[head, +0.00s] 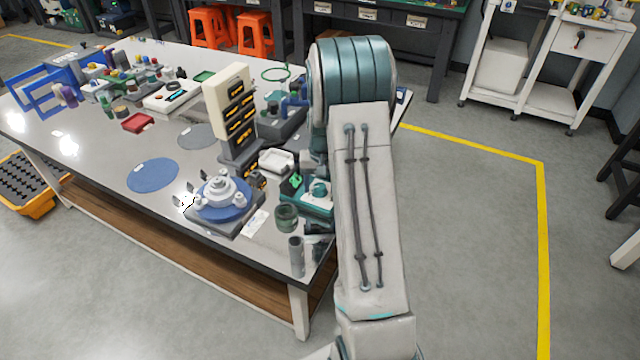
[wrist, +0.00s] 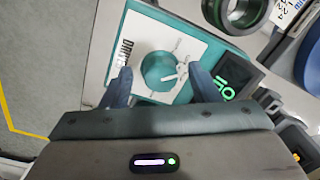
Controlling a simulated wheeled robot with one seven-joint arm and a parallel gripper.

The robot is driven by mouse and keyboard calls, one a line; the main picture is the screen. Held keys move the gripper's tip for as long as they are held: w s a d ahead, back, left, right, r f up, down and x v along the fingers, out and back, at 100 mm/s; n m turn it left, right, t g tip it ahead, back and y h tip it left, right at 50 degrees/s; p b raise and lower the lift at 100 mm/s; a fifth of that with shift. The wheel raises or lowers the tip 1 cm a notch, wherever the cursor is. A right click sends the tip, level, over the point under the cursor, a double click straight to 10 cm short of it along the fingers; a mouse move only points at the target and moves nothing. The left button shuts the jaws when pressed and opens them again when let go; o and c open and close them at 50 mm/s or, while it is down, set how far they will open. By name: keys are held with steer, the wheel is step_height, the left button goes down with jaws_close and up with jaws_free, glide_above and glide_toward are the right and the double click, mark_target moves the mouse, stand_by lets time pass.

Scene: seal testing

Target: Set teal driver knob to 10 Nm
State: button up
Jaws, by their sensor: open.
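The teal driver knob (wrist: 158,70) is round and sits on a white dial plate (wrist: 140,37) of a teal box. In the wrist view a white mark on the knob points to the right; the scale print is too small to read. A display (wrist: 236,74) with green digits, tilted in the view, sits right of the dial. My gripper (wrist: 160,78) is open, one blue-grey finger on each side of the knob, with visible gaps. I cannot tell how far above the plate the fingertips are. In the head view the knob (head: 320,188) shows beside my arm, which hides the gripper.
A dark green ring (head: 287,218) and a grey cylinder (head: 297,257) stand near the table's front right corner. A blue round fixture (head: 237,212) and a tall cream rack (head: 228,88) stand left of the driver box.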

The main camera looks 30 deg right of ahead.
steer(key=c, duration=1)
steer(key=shift+o, duration=0.2)
steer(key=shift+m, duration=0.3)
steer(key=m, duration=0.3)
steer(key=shift+a+m, duration=0.15)
steer(key=shift+m, duration=1.95)
steer(key=o, duration=1)
steer(key=shift+c, duration=0.2)
